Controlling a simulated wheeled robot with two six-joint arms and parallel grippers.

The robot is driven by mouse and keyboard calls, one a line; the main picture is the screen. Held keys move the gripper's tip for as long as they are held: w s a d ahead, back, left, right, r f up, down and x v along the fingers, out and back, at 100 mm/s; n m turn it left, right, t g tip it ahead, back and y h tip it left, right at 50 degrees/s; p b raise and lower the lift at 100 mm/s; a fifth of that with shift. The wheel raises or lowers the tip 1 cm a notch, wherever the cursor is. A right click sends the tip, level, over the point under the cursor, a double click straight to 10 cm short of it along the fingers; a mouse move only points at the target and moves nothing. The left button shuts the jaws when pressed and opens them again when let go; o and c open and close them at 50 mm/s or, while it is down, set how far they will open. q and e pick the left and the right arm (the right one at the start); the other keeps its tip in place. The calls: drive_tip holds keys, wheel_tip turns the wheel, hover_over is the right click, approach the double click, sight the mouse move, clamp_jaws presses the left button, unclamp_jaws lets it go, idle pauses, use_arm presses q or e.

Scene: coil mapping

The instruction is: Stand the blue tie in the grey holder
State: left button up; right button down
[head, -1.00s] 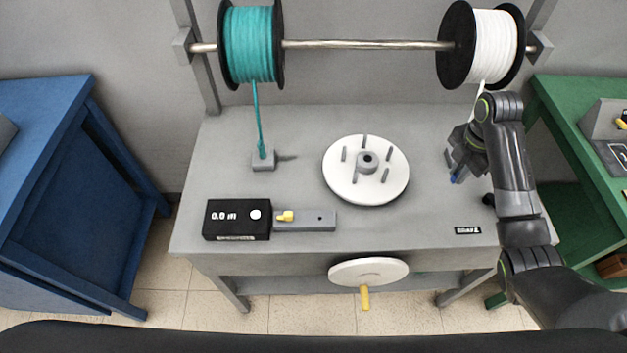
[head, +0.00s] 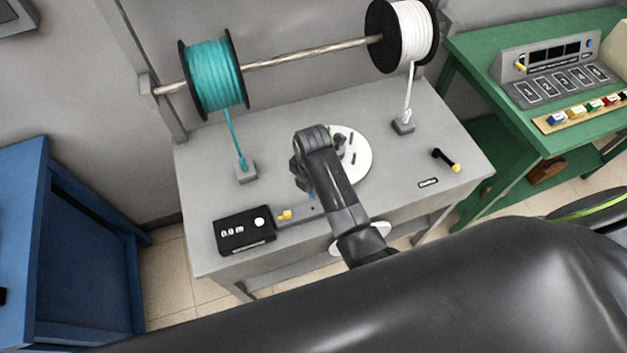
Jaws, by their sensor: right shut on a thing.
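My right gripper (head: 307,188) is over the grey bench, left of the white disc, pointing down and partly hidden by its own arm. It is shut on the blue tie (head: 311,195), of which only a small blue bit shows. A low grey bar (head: 298,213), which looks like the grey holder, lies just in front of it. The bar carries a yellow piece (head: 285,215) at its left and has a small dark hole at its right. The tie shows close to the bar's far edge; I cannot tell its height above it. My left gripper is not in view.
A black meter (head: 245,231) adjoins the bar. The white disc (head: 358,165) has upright pegs. Teal (head: 213,75) and white (head: 405,35) spools hang behind. A black, yellow-tipped tool (head: 446,160) lies at right. A green table (head: 480,60) stands at the right, a blue one at the left.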

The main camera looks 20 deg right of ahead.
sight(313, 208)
drive_tip(key=shift+a+f, duration=0.1)
drive_tip(key=shift+f, duration=0.5)
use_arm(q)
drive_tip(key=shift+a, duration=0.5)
use_arm(e)
drive_tip(key=shift+f, duration=1.7)
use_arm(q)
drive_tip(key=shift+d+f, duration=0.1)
use_arm(e)
drive_tip(key=shift+f, duration=0.1)
drive_tip(key=shift+f+b, duration=0.55)
drive_tip(key=shift+f, duration=0.4)
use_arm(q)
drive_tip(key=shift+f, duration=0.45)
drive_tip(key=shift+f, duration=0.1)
use_arm(e)
drive_tip(key=shift+s+f, duration=0.1)
drive_tip(key=shift+f, duration=0.65)
drive_tip(key=c, duration=1.3)
unclamp_jaws()
drive_tip(key=shift+c, duration=0.2)
